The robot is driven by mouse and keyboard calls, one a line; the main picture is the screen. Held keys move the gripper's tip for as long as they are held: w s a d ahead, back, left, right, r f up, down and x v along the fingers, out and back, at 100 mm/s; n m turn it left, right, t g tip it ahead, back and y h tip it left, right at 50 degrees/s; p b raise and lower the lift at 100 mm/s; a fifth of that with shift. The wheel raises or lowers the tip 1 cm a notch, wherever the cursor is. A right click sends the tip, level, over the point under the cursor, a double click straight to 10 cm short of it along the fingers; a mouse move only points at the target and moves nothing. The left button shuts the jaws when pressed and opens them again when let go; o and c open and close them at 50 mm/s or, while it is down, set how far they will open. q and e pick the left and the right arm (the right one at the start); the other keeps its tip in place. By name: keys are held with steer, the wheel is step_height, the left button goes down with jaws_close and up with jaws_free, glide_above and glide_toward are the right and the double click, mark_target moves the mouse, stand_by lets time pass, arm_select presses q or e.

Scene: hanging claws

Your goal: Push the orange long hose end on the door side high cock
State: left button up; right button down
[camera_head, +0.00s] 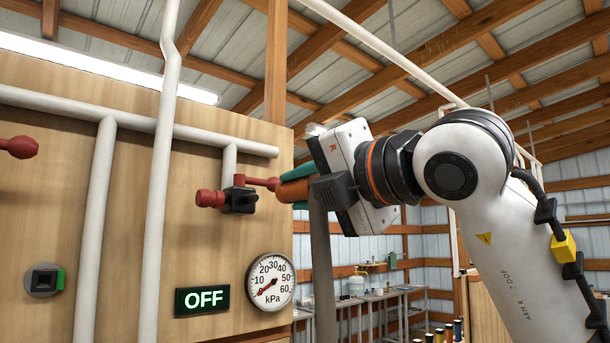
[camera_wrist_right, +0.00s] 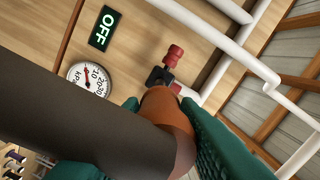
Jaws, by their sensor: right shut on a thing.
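The cock (camera_head: 240,200) on the wooden panel has a black body, a red knob at its left and a red spout (camera_head: 260,183) pointing right. It also shows in the right wrist view (camera_wrist_right: 160,78). My right gripper (camera_head: 296,188), with teal fingers, is shut on the orange hose end (camera_head: 293,190), which also shows in the wrist view (camera_wrist_right: 168,112). The orange end is right at the spout's tip; I cannot tell whether it touches or sits around it. The dark grey hose (camera_head: 321,270) hangs down from the gripper. My left gripper is not in view.
White pipes (camera_head: 100,180) run over the panel (camera_head: 190,240). Below the cock are a lit OFF sign (camera_head: 202,299) and a kPa gauge (camera_head: 269,281) with its needle low. Another red handle (camera_head: 18,147) shows at the left edge. Right of the panel is open room.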

mark_target(257, 197)
steer(key=shift+a, duration=0.15)
steer(key=shift+f+b, duration=0.15)
steer(key=shift+b, duration=0.4)
steer(key=p+x, duration=0.1)
steer(key=x, duration=0.2)
steer(key=shift+w, duration=0.15)
steer(key=shift+p+x, duration=0.45)
steer(key=shift+x, duration=0.6)
steer(key=shift+w+a, duration=0.1)
steer(key=shift+w, duration=0.05)
steer(key=shift+b, duration=0.6)
steer(key=shift+w+a, duration=0.1)
steer(key=shift+w, duration=0.05)
steer(key=shift+p+x, duration=0.55)
steer(key=shift+x, duration=1.05)
